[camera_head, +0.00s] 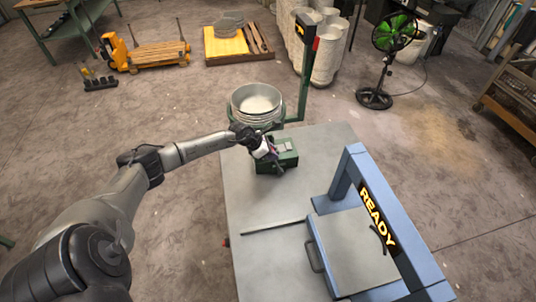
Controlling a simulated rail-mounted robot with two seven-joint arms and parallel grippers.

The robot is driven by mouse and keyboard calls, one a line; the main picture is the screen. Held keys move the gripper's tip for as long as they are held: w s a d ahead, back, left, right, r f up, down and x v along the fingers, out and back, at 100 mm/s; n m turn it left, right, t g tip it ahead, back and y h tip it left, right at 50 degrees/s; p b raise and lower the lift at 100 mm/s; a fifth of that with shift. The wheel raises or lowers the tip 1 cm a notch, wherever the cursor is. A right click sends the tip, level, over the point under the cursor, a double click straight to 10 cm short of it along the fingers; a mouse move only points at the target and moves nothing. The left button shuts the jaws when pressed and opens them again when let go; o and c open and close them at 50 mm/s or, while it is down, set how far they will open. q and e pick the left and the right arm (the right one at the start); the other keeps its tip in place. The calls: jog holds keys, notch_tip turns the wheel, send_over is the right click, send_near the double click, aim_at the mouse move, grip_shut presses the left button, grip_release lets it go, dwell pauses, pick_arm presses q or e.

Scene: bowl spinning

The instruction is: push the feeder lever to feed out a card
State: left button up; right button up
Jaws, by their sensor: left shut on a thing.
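The card feeder (288,160) is a small dark green box with a pale top patch, near the far left edge of the grey table (262,215). My left gripper (272,158) reaches in from the left and is at the feeder's left side. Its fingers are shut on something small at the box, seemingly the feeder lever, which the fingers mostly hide. A small pinkish patch shows by the fingers. I cannot make out a separate card. My right gripper is not in view.
A blue-framed machine (349,165) with a sign reading READY fills the table's right side. A thin dark rod (273,227) lies on the table. The table's left middle is otherwise clear.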

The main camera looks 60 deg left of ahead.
pick_arm(q)
jog(key=shift+w+d+r, duration=0.25)
jog(key=shift+w, duration=0.35)
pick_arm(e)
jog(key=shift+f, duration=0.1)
pick_arm(q)
jog(key=shift+w+d+b, duration=0.15)
jog(key=shift+w+b, duration=0.15)
jog(key=shift+w, duration=0.15)
jog(key=shift+w+d+r+b, duration=0.1)
jog(key=shift+w+d+b, duration=0.1)
jog(key=shift+w, duration=0.3)
jog(key=shift+w+d+r+b, duration=0.1)
jog(key=shift+w+d+b, duration=0.05)
jog(key=shift+w, duration=0.3)
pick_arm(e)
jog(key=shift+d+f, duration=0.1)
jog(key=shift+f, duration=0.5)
